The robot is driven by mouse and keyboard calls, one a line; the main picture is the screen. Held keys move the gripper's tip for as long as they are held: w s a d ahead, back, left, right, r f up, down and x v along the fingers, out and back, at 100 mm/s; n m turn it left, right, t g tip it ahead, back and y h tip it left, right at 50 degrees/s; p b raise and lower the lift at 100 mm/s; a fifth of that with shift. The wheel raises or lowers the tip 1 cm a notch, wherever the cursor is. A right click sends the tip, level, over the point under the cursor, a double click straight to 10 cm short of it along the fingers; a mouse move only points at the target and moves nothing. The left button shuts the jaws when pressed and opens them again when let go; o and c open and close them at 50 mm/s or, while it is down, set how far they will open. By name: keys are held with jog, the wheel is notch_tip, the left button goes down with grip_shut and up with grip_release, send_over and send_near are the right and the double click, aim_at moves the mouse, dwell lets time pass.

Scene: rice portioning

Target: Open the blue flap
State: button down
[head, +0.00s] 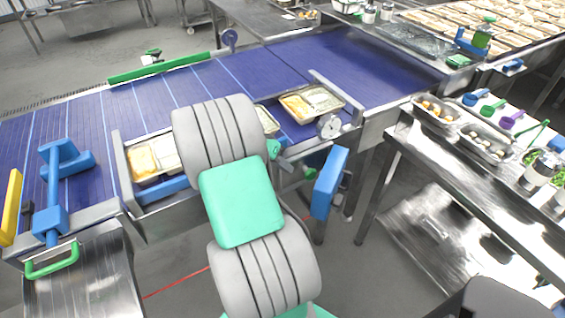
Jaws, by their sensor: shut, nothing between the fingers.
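A blue flap (330,183) is a flat, upright blue panel at the front side of the conveyor, right of my arm. It juts outward at an angle from the conveyor's side, below the belt. My arm's grey and teal links cross the middle of the view and end close to the conveyor's front edge, left of the flap. My gripper's fingers are hidden behind these links, so I cannot tell whether they touch the flap. The flap's inner side and its hinge are not clear.
The conveyor's blue belt (226,84) carries food trays, one (311,101) behind the flap and another (153,157) left of my arm. A round grey knob (329,126) sits on the conveyor's edge above the flap. A steel table (458,172) with containers stands right. Open floor lies between.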

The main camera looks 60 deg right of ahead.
jog(key=s+d+f+p, duration=0.2)
jog(key=s+d+f, duration=0.1)
jog(key=s, duration=0.3)
jog(key=shift+s+f, duration=0.2)
jog(key=shift+f, duration=0.7)
jog(key=shift+d, duration=0.1)
